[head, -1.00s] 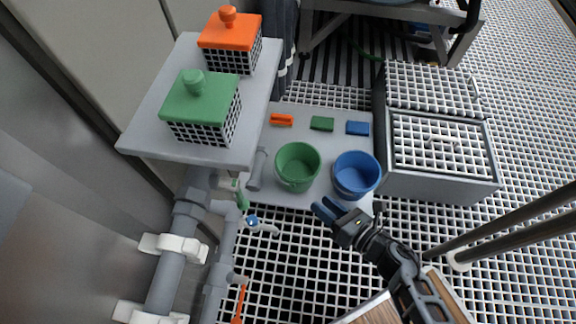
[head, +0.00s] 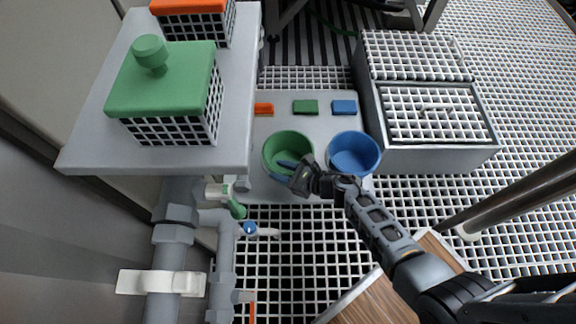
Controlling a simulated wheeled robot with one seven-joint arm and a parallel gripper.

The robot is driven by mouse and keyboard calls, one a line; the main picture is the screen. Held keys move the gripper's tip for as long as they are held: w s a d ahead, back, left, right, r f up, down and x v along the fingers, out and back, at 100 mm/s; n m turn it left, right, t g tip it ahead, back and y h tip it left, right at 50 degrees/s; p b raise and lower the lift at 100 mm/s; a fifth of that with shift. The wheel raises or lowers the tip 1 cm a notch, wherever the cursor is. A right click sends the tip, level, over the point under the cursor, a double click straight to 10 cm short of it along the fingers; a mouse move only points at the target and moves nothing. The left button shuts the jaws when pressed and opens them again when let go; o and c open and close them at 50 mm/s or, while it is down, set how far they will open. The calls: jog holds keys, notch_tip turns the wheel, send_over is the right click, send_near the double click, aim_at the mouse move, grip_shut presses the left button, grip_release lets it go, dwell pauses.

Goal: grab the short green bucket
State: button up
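The short green bucket (head: 290,143) stands on a light grey board, left of a blue bucket (head: 353,153). My gripper (head: 286,170) is at the near side of the green bucket, with its fingers over or at the front rim and pointing left. A finger shows against the bucket's inside. Part of the bucket's front wall is hidden by the gripper. The gap between the fingers is not clear, so I cannot tell if they touch the bucket.
A raised grey shelf (head: 85,150) with a green-lidded cage (head: 165,95) stands at left. Grey pipes with a green-handled valve (head: 237,208) run below it. A grey crate with a grid lid (head: 430,112) is at right. Small orange, green and blue blocks lie behind the buckets.

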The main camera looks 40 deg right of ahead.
jog(key=shift+w+a+f, duration=0.2)
jog(key=shift+w, duration=0.2)
grip_shut()
jog(key=shift+s+f, duration=0.15)
jog(key=shift+s, duration=0.05)
dwell(1.0)
